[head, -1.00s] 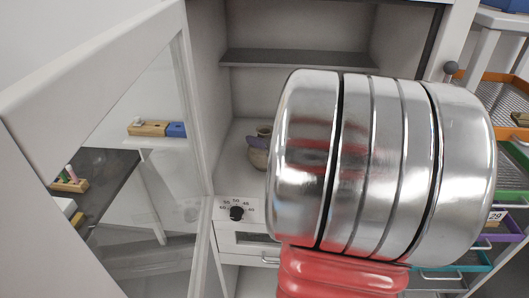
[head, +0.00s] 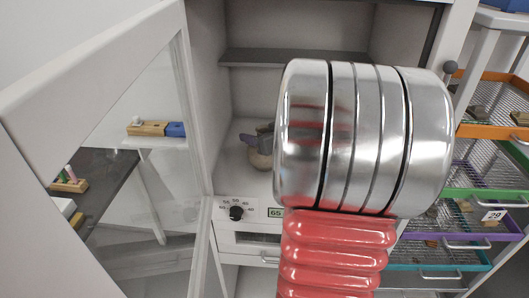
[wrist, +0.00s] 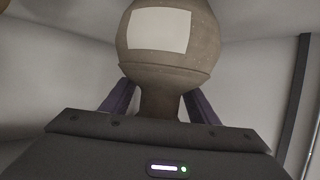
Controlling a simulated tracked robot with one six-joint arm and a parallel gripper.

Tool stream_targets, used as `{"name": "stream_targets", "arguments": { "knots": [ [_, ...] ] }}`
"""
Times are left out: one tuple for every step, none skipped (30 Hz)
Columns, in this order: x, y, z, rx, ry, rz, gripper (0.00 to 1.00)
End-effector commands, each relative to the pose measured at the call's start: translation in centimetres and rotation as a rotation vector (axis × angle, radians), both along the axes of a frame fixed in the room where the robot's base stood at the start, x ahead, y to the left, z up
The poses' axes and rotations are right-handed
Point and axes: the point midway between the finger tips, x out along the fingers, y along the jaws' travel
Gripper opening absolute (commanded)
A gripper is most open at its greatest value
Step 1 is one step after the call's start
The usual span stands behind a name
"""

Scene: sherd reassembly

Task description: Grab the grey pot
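The cabinet's glass door (head: 130,130) stands open on the left. A shelf (head: 295,57) crosses above the pot. A dial (head: 236,213) sits on the panel below. A rack with coloured trays (head: 490,130) stands to the right.

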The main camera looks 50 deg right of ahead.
Motion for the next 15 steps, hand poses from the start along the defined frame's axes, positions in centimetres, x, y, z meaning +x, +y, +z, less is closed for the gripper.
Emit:
{"name": "stream_targets", "arguments": {
  "knots": [
    [-0.01, -0.01, 0.00, 0.000, 0.000, 0.000, 0.50],
    [-0.01, -0.01, 0.00, 0.000, 0.000, 0.000, 0.48],
    [-0.01, -0.01, 0.00, 0.000, 0.000, 0.000, 0.45],
    [-0.01, -0.01, 0.00, 0.000, 0.000, 0.000, 0.43],
    [-0.01, -0.01, 0.00, 0.000, 0.000, 0.000, 0.41],
    [-0.01, -0.01, 0.00, 0.000, 0.000, 0.000, 0.38],
    [-0.01, -0.01, 0.00, 0.000, 0.000, 0.000, 0.36],
    [-0.01, -0.01, 0.00, 0.000, 0.000, 0.000, 0.34],
    [-0.01, -0.01, 0.00, 0.000, 0.000, 0.000, 0.31],
    [-0.01, -0.01, 0.00, 0.000, 0.000, 0.000, 0.29],
    [-0.01, 0.00, 0.00, 0.000, 0.000, 0.000, 0.27],
    [-0.01, 0.00, 0.00, 0.000, 0.000, 0.000, 0.24],
    [-0.01, 0.00, -0.01, 0.000, 0.000, 0.000, 0.22],
    [-0.01, 0.00, -0.01, 0.000, 0.000, 0.000, 0.20],
    [-0.01, 0.00, -0.01, 0.000, 0.000, 0.000, 0.17]
  ]
}}
